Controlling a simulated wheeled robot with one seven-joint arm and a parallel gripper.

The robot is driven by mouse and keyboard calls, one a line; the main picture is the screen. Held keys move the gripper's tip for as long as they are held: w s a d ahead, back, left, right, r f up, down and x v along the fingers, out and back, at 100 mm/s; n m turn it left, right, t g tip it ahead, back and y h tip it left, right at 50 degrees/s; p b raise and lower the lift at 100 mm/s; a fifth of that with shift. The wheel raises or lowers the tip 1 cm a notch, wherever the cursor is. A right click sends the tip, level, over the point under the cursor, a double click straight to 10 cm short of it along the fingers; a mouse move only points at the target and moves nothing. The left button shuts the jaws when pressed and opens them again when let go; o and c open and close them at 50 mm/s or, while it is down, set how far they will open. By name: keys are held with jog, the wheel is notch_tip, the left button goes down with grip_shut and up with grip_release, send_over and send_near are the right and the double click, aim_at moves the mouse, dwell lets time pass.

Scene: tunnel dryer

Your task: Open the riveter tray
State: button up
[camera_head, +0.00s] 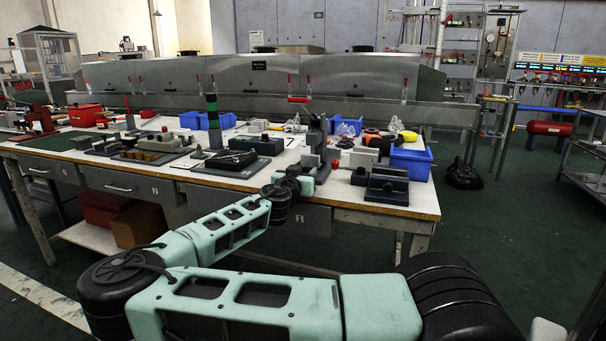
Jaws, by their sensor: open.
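My gripper (312,160) is at the end of my teal arm, over the front of the workbench (336,202), right of its middle. It is open, but its fingers are small and blend with the dark and grey fixtures around them. I cannot tell whether it touches anything. Several fixtures stand on the bench, including a dark block fixture (387,186) right of my gripper and a black-topped fixture (232,161) left of it. I cannot tell which part is the riveter tray. The drawers (120,187) under the bench top look shut; my arm hides part of the front.
Blue bins (411,163) stand at the bench's right end, and a red box (84,115) is at the left. The long metal dryer (250,80) runs behind the bench. A black bag (463,174) lies on the floor.

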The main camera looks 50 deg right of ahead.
grip_shut()
jog(key=b+v, duration=0.1)
jog(key=v, duration=0.5)
jog(key=shift+s+a, duration=0.25)
jog(key=shift+a, duration=0.3)
grip_release()
